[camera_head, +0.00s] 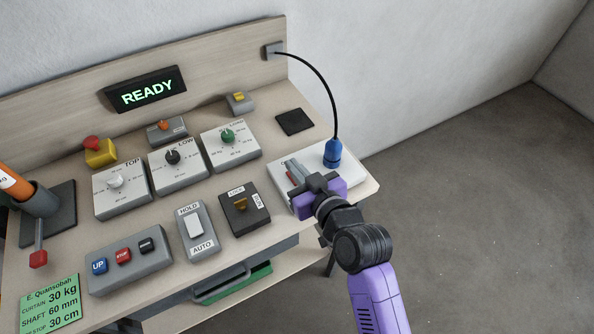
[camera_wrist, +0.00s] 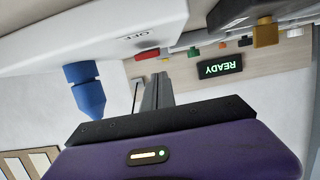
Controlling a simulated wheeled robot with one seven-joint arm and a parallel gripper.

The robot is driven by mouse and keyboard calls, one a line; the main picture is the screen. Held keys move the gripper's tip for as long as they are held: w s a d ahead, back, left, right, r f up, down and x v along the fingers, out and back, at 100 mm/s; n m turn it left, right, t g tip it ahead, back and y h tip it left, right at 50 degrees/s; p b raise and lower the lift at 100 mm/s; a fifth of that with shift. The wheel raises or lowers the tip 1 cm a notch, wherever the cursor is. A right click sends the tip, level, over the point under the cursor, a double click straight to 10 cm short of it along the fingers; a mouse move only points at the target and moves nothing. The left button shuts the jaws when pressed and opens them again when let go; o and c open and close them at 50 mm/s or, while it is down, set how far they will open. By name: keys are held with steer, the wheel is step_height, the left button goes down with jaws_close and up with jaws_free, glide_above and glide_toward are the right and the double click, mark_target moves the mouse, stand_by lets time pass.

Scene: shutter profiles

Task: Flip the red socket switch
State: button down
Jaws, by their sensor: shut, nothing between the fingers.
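The white socket box (camera_head: 323,178) sits at the right end of the bench, with a blue plug (camera_head: 332,153) standing in it. In the wrist view the box (camera_wrist: 90,48) appears along the top left, with an OFF label. The red switch (camera_wrist: 147,53) shows there beside that label, close to the fingertips. In the head view only a small red part (camera_head: 289,177) shows, the rest hidden by my gripper. My gripper (camera_head: 292,166) is shut and empty over the left part of the box. Its grey fingers (camera_wrist: 157,88) are together; I cannot tell whether they touch the switch.
A black cable (camera_head: 326,84) arches from the plug to the back panel. Left of the box are a dark key switch (camera_head: 244,222) and a dial box with a green knob (camera_head: 229,148). A black pad (camera_head: 294,121) lies behind. The display (camera_head: 148,91) reads READY.

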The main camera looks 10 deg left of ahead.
steer(key=r, duration=0.1)
steer(key=r+p, duration=0.1)
steer(key=shift+w+a+r, duration=0.1)
steer(key=shift+w+r, duration=0.1)
steer(key=shift+r, duration=0.2)
steer(key=shift+s+d+f+b, duration=0.2)
steer(key=shift+s+d+b, duration=0.4)
steer(key=shift+s, duration=0.2)
steer(key=r+b+v, duration=0.1)
steer(key=v, duration=0.7)
steer(key=shift+w+a, duration=0.15)
